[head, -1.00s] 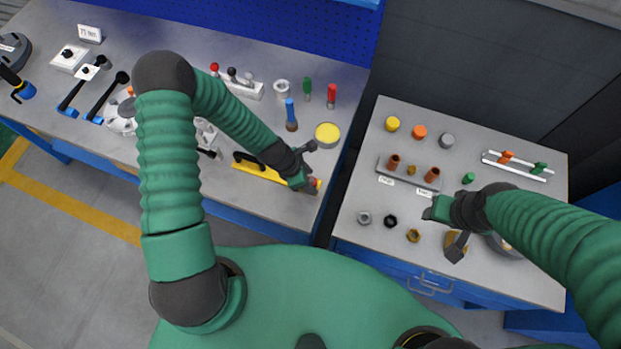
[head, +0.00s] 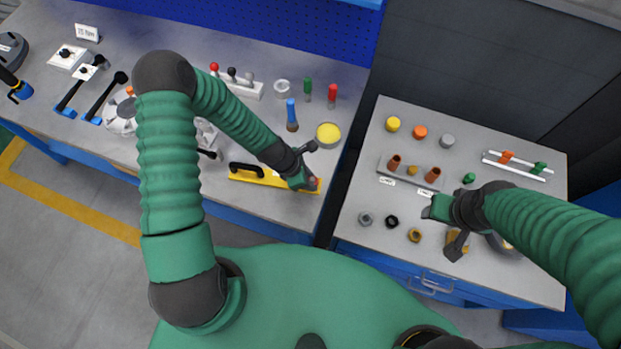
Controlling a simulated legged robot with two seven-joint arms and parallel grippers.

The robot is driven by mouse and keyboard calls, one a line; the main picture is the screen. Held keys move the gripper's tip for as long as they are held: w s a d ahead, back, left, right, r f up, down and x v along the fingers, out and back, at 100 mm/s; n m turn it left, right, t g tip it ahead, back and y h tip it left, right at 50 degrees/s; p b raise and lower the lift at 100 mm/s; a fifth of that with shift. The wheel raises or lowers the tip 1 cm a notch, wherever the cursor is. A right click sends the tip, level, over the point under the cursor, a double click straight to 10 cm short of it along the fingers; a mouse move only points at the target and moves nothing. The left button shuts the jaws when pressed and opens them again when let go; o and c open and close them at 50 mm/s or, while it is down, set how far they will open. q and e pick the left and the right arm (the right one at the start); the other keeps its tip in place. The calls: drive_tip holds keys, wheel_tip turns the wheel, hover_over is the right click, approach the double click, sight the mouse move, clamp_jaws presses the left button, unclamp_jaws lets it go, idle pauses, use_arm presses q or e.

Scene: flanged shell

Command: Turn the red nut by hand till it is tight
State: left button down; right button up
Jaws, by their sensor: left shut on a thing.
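A small red piece, seemingly the red nut (head: 314,183), shows at the right end of a yellow bar (head: 275,180) on the left bench. My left gripper (head: 308,181) is down over it and shut on it. The fingers and wrist hide most of the nut, so its seat and thread cannot be seen. The bar lies flat and has a black handle (head: 246,170) near its left end. My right gripper (head: 441,216) is above the right bench, apart from the bar. Its jaw opening cannot be made out.
A round yellow-topped tin (head: 328,134) and a blue-handled tool (head: 291,114) stand just behind my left gripper. The right bench (head: 360,254) holds several loose nuts and a block with copper-coloured cylinders (head: 393,163). A gap separates the two benches.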

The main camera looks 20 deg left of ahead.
use_arm(q)
drive_tip(key=shift+w+d+r+m+g, duration=0.1)
drive_tip(key=shift+d+m+g, duration=0.25)
drive_tip(key=shift+m, duration=0.55)
drive_tip(key=shift+a+m+g, duration=0.1)
drive_tip(key=shift+m+g, duration=0.15)
drive_tip(key=shift+m, duration=0.55)
drive_tip(key=shift+a, duration=0.15)
drive_tip(key=c, duration=1)
unclamp_jaws()
